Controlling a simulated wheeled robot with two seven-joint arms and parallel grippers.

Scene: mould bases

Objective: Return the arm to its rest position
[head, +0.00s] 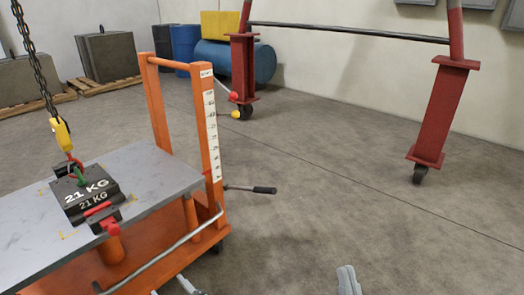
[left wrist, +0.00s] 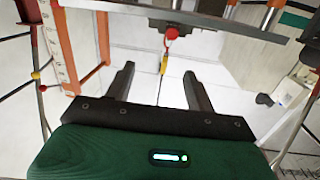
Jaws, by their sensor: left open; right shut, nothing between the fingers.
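My left gripper (head: 169,287) shows only its fingertips at the bottom edge of the head view, in front of the orange lift cart (head: 160,262). In the left wrist view its two fingers (left wrist: 160,80) stand wide apart with nothing held between them. My right gripper (head: 348,281) shows as a grey tip at the bottom edge, right of the cart, shut and empty over bare floor. Most of both arms is out of view. A dark 21 KG block (head: 88,193) sits on the cart's grey top (head: 152,188), apart from both grippers.
A chain with a yellow hook (head: 62,133) hangs down to the block. A black-ended lever (head: 262,190) sticks out right of the cart. A red gantry frame (head: 440,110) on wheels stands behind. The floor at right is clear.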

